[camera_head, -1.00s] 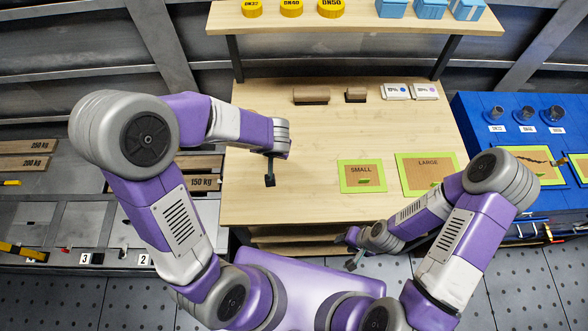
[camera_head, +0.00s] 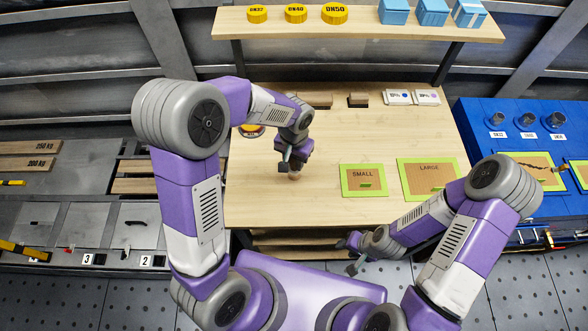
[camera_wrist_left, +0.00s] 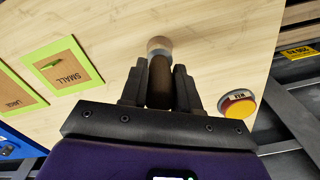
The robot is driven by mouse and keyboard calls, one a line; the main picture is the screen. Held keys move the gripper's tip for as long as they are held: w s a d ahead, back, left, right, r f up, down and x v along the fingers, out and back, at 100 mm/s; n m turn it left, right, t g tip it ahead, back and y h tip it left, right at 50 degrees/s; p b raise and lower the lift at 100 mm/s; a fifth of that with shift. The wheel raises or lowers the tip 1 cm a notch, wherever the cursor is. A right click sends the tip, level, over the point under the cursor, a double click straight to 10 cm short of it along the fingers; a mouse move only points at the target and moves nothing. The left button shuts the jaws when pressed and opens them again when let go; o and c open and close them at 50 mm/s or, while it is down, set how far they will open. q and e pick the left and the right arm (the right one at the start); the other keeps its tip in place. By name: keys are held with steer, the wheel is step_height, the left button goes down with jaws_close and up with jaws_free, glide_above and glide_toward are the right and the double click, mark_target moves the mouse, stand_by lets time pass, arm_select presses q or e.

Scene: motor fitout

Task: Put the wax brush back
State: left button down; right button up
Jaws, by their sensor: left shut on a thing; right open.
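My left gripper (camera_head: 291,163) is over the left-middle of the wooden table (camera_head: 400,125). In the left wrist view my left gripper (camera_wrist_left: 159,80) is shut on a brown cylindrical thing, likely the wax brush (camera_wrist_left: 159,82). Its pale rounded end (camera_wrist_left: 160,45) points away from the palm. In the head view only the lower end of the brush (camera_head: 295,177) shows below the fingers, and I cannot tell whether it touches the table. A round yellow-orange tin (camera_head: 251,130) with a label stands left of the gripper; the tin (camera_wrist_left: 237,104) also shows in the wrist view. My right gripper (camera_head: 351,259) is open and empty before the table.
Green-edged SMALL (camera_head: 364,195) and LARGE (camera_head: 405,186) mats lie on the right half. Brown blocks (camera_head: 357,100) and white cards (camera_head: 398,97) line the back, under a shelf (camera_head: 360,33) with yellow caps and blue boxes. A blue bench (camera_head: 480,115) stands right. The table's middle is clear.

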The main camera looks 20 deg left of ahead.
mark_target(294, 167)
arm_select(q)
step_height(294, 167, down, 4)
steer(key=shift+f+b, duration=0.2)
steer(key=shift+b, duration=0.15)
steer(key=shift+r, duration=0.1)
steer(key=c, duration=0.8)
jaws_free()
step_height(294, 167, up, 12)
steer(key=shift+r+p, duration=0.1)
steer(key=shift+p, duration=1)
